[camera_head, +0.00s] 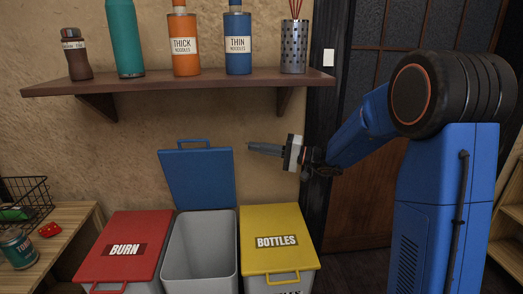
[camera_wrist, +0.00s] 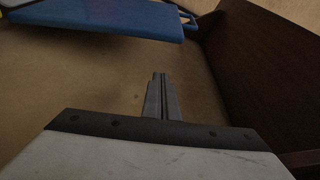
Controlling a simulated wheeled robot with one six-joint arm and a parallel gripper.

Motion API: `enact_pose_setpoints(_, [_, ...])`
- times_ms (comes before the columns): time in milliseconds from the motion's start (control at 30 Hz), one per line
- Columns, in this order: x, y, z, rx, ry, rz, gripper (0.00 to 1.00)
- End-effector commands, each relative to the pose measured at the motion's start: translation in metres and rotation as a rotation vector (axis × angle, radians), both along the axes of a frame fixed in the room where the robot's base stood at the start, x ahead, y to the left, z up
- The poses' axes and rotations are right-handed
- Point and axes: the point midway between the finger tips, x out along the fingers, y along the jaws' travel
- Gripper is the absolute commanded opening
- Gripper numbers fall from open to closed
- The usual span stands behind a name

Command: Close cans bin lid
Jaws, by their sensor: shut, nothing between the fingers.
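The cans bin is the middle one, a grey bin (camera_head: 184,262) standing open between two lidded bins. Its blue lid (camera_head: 197,178) is raised nearly upright against the clay wall, with a blue handle loop at its top edge. The lid also shows in the wrist view (camera_wrist: 110,18), at the top left. My gripper (camera_head: 251,147) is shut and empty, just right of the raised lid's upper edge and above the yellow lid. In the wrist view my fingers (camera_wrist: 159,78) are together, with a gap between them and the lid. No label shows on the blue lid's visible side.
A red BURN lid (camera_head: 124,246) is shut at left, and a yellow BOTTLES lid (camera_head: 275,240) is shut at right. A wooden shelf (camera_head: 185,82) with bottles runs above. A side table (camera_head: 50,247) stands at far left. A dark door (camera_head: 359,200) is at right.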

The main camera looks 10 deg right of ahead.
Motion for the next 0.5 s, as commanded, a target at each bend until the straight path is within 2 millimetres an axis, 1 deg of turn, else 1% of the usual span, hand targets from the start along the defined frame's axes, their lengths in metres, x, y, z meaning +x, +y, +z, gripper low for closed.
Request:
enact_pose_setpoints(33, [0.003,0.010,0.001,0.001,-0.001,0.003,0.00])
enact_pose_setpoints(100, [0.006,0.021,0.002,-0.001,0.000,0.004,0.00])
enact_pose_setpoints(400, [0.022,0.063,0.005,0.000,0.001,0.003,0.00])
enact_pose_setpoints(500, [0.007,0.060,0.002,-0.001,0.001,0.001,0.00])
